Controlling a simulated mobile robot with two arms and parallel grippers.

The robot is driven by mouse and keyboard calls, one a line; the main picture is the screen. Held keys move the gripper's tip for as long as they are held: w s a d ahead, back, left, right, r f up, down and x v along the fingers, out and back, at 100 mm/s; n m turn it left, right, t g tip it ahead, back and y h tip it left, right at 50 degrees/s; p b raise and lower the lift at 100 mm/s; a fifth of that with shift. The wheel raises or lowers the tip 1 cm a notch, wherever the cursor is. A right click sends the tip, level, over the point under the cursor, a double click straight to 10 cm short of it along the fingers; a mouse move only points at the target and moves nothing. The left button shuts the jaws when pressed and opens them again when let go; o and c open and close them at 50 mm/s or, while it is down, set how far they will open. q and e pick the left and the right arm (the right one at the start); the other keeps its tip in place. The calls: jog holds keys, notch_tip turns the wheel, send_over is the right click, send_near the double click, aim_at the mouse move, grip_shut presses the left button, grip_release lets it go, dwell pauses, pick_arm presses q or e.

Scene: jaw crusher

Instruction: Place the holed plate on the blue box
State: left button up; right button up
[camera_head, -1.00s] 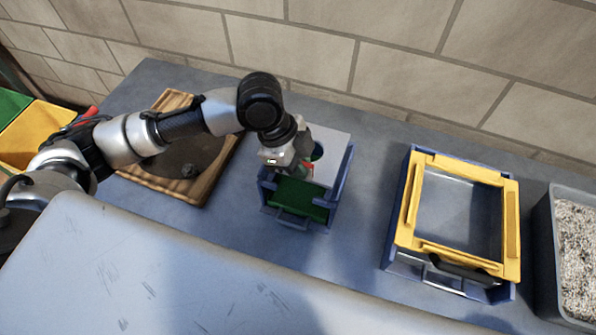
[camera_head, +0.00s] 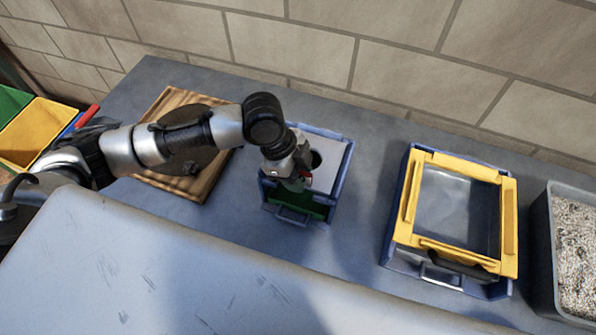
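The blue box (camera_head: 336,192) stands on the grey bench in the middle, with a green inside (camera_head: 318,203) showing at its front. The pale grey holed plate (camera_head: 328,172) lies over the back part of the box, inside or on its rim; I cannot tell whether it rests fully. Its round dark hole (camera_head: 316,159) shows beside my gripper. My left gripper (camera_head: 296,184) points down at the plate's front left and appears shut on it; the fingertips are partly hidden. My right gripper is not in view.
A second blue box with a yellow frame (camera_head: 408,208) stands to the right. A grey bin of gravel (camera_head: 543,240) is at the far right. A wooden board (camera_head: 212,180) with a dark round piece lies left, under my arm. A brick wall (camera_head: 400,60) closes the back.

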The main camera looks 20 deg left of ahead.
pick_arm(q)
jog(key=b+v, duration=0.1)
jog(key=v, duration=1.1)
jog(key=shift+r, duration=0.15)
